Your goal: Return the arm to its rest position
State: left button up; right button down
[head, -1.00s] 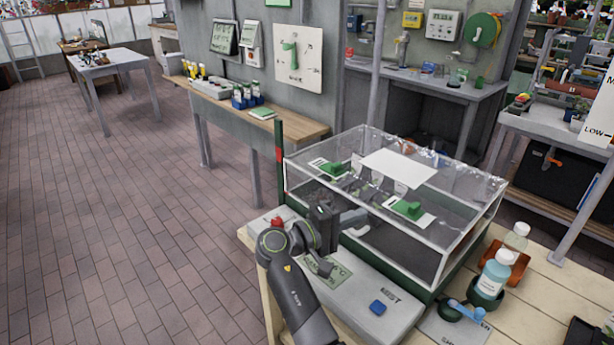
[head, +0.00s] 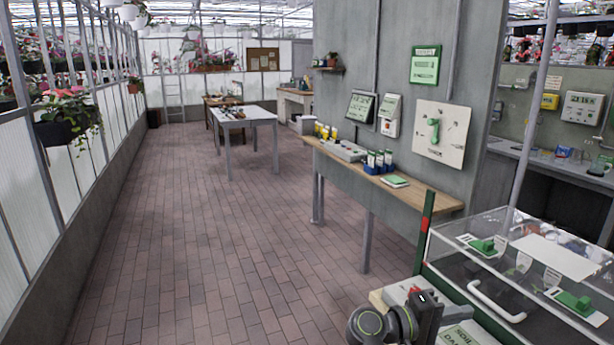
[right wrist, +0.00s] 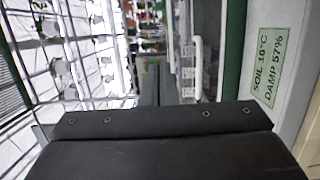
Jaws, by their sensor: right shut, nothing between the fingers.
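My right gripper (head: 426,308) is at the bottom of the head view, at the front left corner of the clear-lidded box (head: 428,246). It stands left of the box's white handle (head: 496,302) and apart from it. In the right wrist view its dark fingers (right wrist: 156,84) are together with nothing between them. The grey panel with the soil display (right wrist: 269,68) lies to the right there, and the white handle shows behind the fingers. Most of my right arm is below the head view's edge. My left gripper is not in view.
A green post with a red band (head: 424,235) rises close behind the right gripper. A wooden wall bench (head: 440,204) with bottles stands behind it. A grey table (head: 247,117) stands farther back. The brick floor (head: 210,250) on the left is clear.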

jog(key=s+d+f+m+y, duration=0.1)
jog(key=s+d+f+y, duration=0.3)
jog(key=s+f, duration=0.45)
jog(key=s+d+f+m+y, duration=0.1)
jog(key=s+d+f+y, duration=0.25)
jog(key=s+f, duration=0.5)
jog(key=s+a+f+y, duration=0.2)
jog(key=s+a+y, duration=0.2)
jog(key=s, duration=0.4)
jog(key=s+a+f+y, duration=0.1)
jog(key=s+a+y, duration=0.3)
jog(key=s, duration=0.5)
notch_tip(320, 180, down, 25)
jog(key=d, duration=0.3)
jog(key=s+a+f+g+y, duration=0.1)
jog(key=s+f, duration=1.3)
jog(key=f, duration=0.2)
jog(key=shift+s+a+f+g, duration=0.2)
jog(key=shift+a+g, duration=0.1)
jog(key=shift+a, duration=0.1)
